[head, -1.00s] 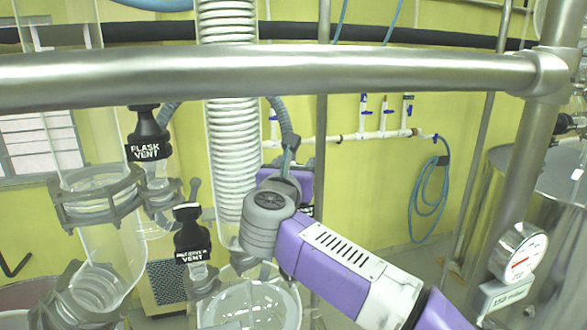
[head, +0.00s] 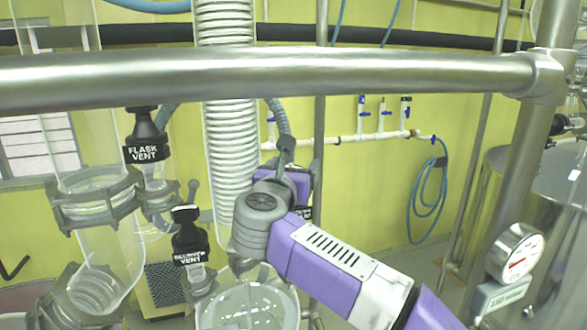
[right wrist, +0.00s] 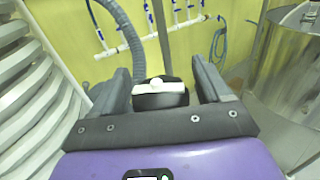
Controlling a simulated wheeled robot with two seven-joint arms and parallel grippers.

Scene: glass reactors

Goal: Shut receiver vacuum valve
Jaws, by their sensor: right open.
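A black round valve with a white bar handle (right wrist: 160,88), likely the receiver vacuum valve, shows in the right wrist view. The handle lies crosswise in the picture. My right gripper (right wrist: 160,73) is open, with one finger on each side of the valve; I cannot tell whether either finger touches it. In the head view my purple right wrist and arm hide the valve. A small part of a black label (head: 303,212) shows beside the wrist, too covered to read. My left gripper is in neither view.
The black receiver vent valve (head: 188,240) and flask vent valve (head: 143,150) stand left of my right arm. A coiled glass condenser (head: 228,150) is close by on the left. A steel rail (head: 270,80) crosses in front. A grey hose (right wrist: 128,35) runs behind the gripper.

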